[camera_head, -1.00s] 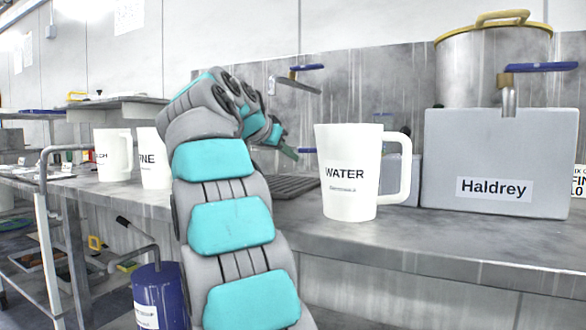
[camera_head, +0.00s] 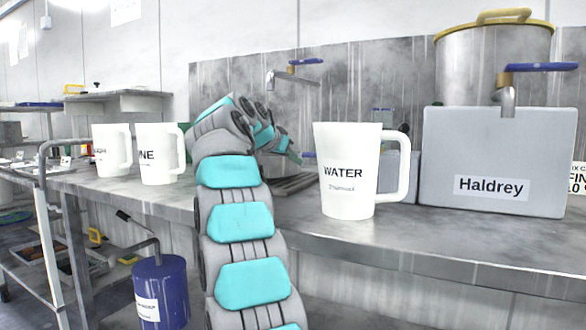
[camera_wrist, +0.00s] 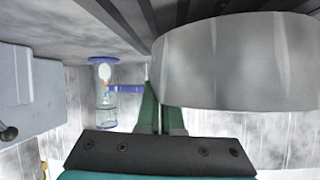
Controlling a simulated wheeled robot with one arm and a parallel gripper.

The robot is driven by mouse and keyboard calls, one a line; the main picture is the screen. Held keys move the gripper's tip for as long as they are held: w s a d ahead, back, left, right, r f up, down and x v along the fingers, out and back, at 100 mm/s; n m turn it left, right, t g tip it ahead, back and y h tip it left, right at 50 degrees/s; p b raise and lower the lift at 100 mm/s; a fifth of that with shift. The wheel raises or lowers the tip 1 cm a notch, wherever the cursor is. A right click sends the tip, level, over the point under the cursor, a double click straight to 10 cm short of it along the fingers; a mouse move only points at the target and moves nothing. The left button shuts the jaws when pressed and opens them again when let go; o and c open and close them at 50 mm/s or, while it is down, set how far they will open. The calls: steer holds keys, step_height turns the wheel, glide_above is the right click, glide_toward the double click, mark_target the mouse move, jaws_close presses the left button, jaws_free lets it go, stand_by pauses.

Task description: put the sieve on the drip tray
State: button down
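The sieve is a plain grey metal cylinder (camera_wrist: 235,62), large at the upper right of the wrist view. In the head view a grey part of it (camera_head: 273,168) seems to show beside my arm, mostly hidden. My gripper (camera_wrist: 160,112) has its green fingers close together at the sieve's edge. One finger passes behind the sieve wall, so it looks shut on that wall. In the head view the gripper (camera_head: 294,157) is beyond the WATER mug, low over the bench. The drip tray (camera_head: 292,185) is a dark slatted tray below it; its slats (camera_wrist: 190,12) show at the top of the wrist view.
The white WATER mug (camera_head: 346,185) stands close right of the tray. A grey Haldrey box (camera_head: 490,150) is farther right. Two white mugs, one marked FINE (camera_head: 156,160), stand left of my arm. A tap (camera_head: 280,76) is on the back wall. The bench front (camera_head: 450,245) is clear.

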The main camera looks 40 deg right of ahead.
steer(key=shift+f, duration=0.6)
steer(key=c, duration=1.1)
jaws_free()
steer(key=shift+a, duration=0.15)
steer(key=v, duration=1.1)
steer(key=shift+s+a+r, duration=0.15)
steer(key=shift+a, duration=0.2)
